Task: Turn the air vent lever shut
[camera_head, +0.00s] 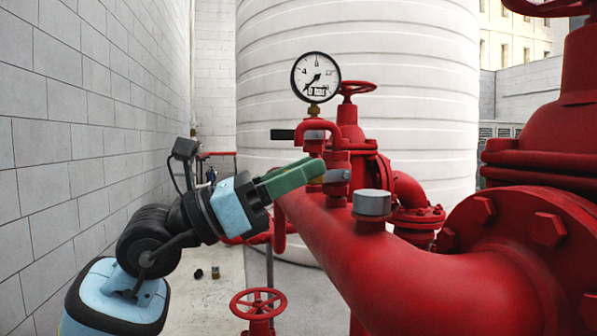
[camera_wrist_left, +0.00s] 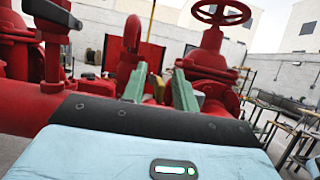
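My left gripper (camera_head: 318,172) reaches in from the left, its green fingers beside the red pipe fittings below the gauge. In the left wrist view its fingers (camera_wrist_left: 160,88) stand apart with a gap between them. A grey fitting (camera_head: 337,176) and a bit of brass show at the fingertips. A dark lever handle (camera_head: 283,134) sticks out left from the gauge line, above and apart from the fingers. A dark handle also shows at the upper left in the left wrist view (camera_wrist_left: 52,12). I cannot tell which part is the air vent lever; the fingers hide some of the fitting.
A pressure gauge (camera_head: 316,77) stands above the fittings, with a red handwheel (camera_head: 356,88) behind. A grey cap (camera_head: 372,202) sits on the large red pipe (camera_head: 410,270). A lower handwheel (camera_head: 258,303) is below the arm. A block wall (camera_head: 80,130) bounds the left.

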